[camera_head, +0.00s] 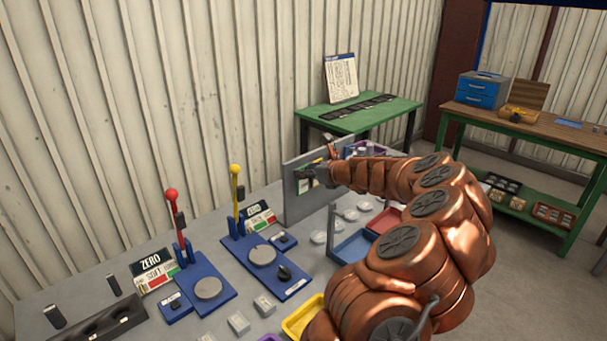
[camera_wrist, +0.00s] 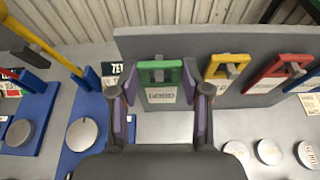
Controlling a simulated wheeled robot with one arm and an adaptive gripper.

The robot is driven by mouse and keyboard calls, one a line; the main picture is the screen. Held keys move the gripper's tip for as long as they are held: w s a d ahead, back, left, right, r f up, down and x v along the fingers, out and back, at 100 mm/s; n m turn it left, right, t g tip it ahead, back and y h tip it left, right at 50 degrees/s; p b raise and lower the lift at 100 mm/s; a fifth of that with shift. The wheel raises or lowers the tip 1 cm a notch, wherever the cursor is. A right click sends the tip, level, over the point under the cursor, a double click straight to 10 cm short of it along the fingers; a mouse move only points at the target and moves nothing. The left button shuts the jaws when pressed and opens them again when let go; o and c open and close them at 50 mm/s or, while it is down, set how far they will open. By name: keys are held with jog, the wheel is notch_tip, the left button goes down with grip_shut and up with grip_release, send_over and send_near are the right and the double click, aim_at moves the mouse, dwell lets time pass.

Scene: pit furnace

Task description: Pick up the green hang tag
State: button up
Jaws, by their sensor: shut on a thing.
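The green hang tag (camera_wrist: 160,79) is in the middle of the wrist view, with a white label that seems to read "GOOD". It hangs upright by a slot at its top on a grey peg of a grey board (camera_wrist: 220,102). My gripper (camera_wrist: 160,96) is shut on the tag, with one finger at its left edge and one at its right edge. In the head view my gripper (camera_head: 322,172) is at the grey board (camera_head: 303,200), and my arm hides part of it. The tag is small and mostly covered there.
To the right of the green tag hang a yellow tag (camera_wrist: 227,68), a red tag (camera_wrist: 277,70) and a blue tag (camera_wrist: 305,80). Round pale discs (camera_wrist: 268,152) lie below them. Two blue lever stands (camera_head: 205,288) (camera_head: 262,256) are on the left of the bench.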

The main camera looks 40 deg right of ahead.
notch_tip(320, 180, up, 14)
jog(key=s+b, duration=0.1)
jog(key=s, duration=0.1)
jog(key=shift+s+f, duration=0.15)
dwell(0.4)
dwell(0.3)
